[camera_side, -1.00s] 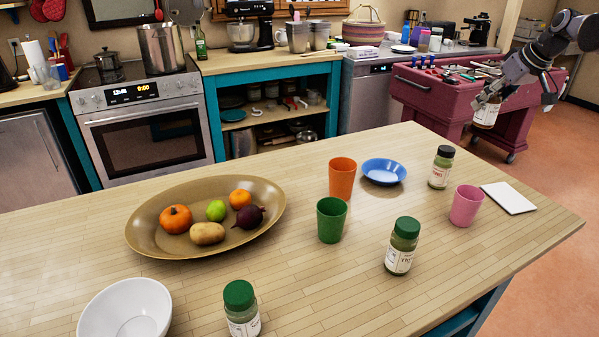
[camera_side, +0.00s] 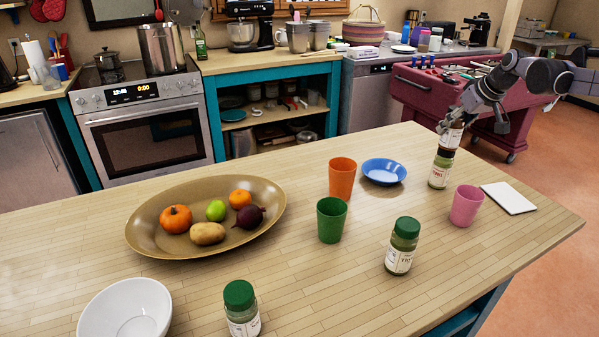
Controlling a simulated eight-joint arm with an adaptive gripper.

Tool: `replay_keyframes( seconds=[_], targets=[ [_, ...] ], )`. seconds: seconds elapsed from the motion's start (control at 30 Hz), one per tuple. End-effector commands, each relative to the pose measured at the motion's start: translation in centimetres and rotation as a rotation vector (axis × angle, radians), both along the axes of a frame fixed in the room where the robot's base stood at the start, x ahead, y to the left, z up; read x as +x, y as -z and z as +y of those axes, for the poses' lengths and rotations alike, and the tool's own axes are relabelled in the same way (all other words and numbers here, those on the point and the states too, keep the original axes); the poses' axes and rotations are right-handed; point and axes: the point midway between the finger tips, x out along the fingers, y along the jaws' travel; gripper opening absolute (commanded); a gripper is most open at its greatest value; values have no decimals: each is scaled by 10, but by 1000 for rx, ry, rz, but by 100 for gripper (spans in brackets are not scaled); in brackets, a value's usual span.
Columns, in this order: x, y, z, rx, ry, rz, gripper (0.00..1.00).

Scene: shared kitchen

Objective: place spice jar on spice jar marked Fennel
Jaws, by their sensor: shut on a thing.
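My gripper (camera_side: 456,122) is shut on a spice jar (camera_side: 452,138) with a pale label, and its fingers hide the jar's upper part. The held jar is upright, or nearly so, right above a black-lidded spice jar (camera_side: 439,173) with a pale label and reddish print. Its bottom appears at the black lid; I cannot tell whether they touch. A green-lidded jar (camera_side: 401,250) stands upright at the front right of the table, and another green-lidded jar (camera_side: 241,311) stands at the front edge of the view. The label words are too small to read surely.
A pink cup (camera_side: 466,207) and a white card (camera_side: 508,198) lie right of the black-lidded jar. A blue bowl (camera_side: 383,173), orange cup (camera_side: 342,180) and green cup (camera_side: 331,222) stand to its left. Farther left are a produce platter (camera_side: 150,242) and a white bowl (camera_side: 125,311).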

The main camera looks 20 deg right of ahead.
Motion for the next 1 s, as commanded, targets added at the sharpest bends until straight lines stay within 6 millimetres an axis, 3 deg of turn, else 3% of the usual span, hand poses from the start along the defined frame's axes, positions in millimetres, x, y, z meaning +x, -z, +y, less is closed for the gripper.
replay_keyframes(
  seconds=[0.27, 0.3, 0.37, 0.77, 1.0],
  targets=[
    [0, 3, 0, 0, 0, 0, 2],
    [0, 3, 0, 0, 0, 0, 53],
    [0, 3, 0, 0, 0, 0, 70],
    [0, -1, 0, 0, 0, 0, 70],
    [-20, -31, 2, 1, 2, 0, 70]
  ],
)
